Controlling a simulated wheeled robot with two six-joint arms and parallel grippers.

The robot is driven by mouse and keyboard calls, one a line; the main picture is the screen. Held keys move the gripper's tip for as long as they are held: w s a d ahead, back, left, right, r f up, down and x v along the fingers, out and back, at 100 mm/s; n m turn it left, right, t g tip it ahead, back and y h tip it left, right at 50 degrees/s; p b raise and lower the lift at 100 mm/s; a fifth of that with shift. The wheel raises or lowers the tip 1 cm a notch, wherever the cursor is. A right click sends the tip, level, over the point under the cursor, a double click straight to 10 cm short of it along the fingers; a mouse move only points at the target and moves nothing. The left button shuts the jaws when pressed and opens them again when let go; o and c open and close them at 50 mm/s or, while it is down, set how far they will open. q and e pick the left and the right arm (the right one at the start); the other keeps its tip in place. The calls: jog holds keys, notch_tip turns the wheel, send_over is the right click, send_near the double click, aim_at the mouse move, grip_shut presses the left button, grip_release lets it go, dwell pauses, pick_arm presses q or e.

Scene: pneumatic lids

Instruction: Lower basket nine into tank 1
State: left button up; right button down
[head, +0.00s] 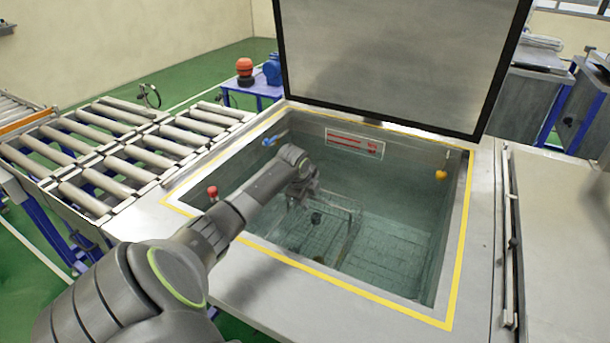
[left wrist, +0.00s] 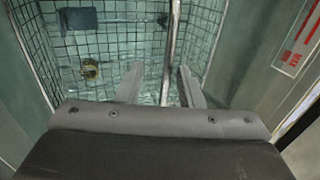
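The tank (head: 452,255) stands open, a yellow line around its rim and greenish water inside. Its grey lid (head: 395,60) is raised. A wire basket (head: 352,212) is down in the left part of the tank; no number on it is readable. My left gripper (left wrist: 158,68) reaches into the tank above the basket. In the left wrist view its fingers are apart, with a basket bar (left wrist: 171,40) between them and a gap at the left finger. The basket mesh (left wrist: 125,45) holds a dark block (left wrist: 77,18) and a brass-coloured part (left wrist: 90,69). My right gripper is not in view.
A roller conveyor (head: 130,150) adjoins the tank on the left. A sign with red print (head: 354,143) is on the back wall.

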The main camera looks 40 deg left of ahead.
pick_arm(q)
jog(key=w+r+p+v, duration=0.1)
jog(key=p+v, duration=0.5)
jog(key=v, duration=0.8)
jog(key=w+a+p+v, duration=0.1)
jog(key=w+p+v, duration=0.2)
jog(key=v, duration=1.1)
jog(key=r+p, duration=0.1)
jog(key=p, duration=0.1)
jog(key=shift+r+p, duration=0.2)
jog(key=shift+p, duration=0.15)
